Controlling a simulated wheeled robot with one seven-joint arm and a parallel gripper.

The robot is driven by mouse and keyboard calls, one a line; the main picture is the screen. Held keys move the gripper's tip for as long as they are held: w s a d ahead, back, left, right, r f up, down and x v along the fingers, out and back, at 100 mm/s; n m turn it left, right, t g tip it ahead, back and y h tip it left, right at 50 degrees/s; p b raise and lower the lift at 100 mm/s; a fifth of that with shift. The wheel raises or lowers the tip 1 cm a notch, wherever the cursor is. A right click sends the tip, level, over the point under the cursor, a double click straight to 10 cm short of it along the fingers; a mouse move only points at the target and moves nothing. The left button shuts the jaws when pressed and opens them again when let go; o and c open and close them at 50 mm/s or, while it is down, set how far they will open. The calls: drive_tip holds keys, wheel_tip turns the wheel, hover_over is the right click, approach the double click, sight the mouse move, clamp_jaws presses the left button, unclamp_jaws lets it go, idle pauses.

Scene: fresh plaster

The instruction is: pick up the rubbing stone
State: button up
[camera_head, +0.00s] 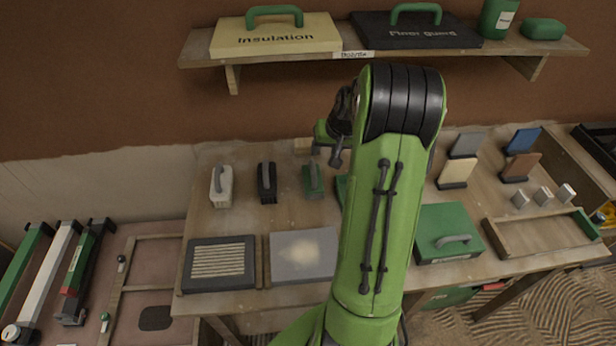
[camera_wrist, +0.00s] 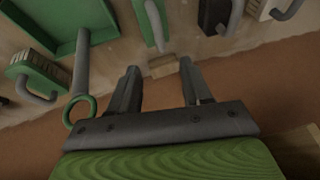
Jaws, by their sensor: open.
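My gripper (camera_wrist: 158,66) is open and empty, with its two dark fingers apart in the wrist view. A small tan block (camera_wrist: 161,67) shows between and beyond the fingertips; in the head view it lies at the bench's back edge (camera_head: 303,146). Three handled tools stand in front of it: a white one (camera_head: 221,187), a black one (camera_head: 267,183) and a green one (camera_head: 313,181). No label marks the rubbing stone, and I cannot tell for sure which piece it is. My arm hides the middle of the bench in the head view.
A shelf (camera_head: 365,54) with cases and green containers hangs above the bench. A ribbed dark panel (camera_head: 220,262) and a grey board (camera_head: 303,256) lie at the front left. A green case (camera_head: 447,233) and a wooden tray (camera_head: 535,233) are at right. A green block with a handle (camera_wrist: 35,72) shows in the wrist view.

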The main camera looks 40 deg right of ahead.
approach(313, 167)
drive_tip(key=x, duration=0.3)
drive_tip(key=b+x, duration=0.1)
drive_tip(key=x, duration=0.4)
drive_tip(key=shift+f, duration=0.35)
drive_tip(key=shift+r, duration=0.1)
drive_tip(key=shift+c, duration=0.7)
clamp_jaws()
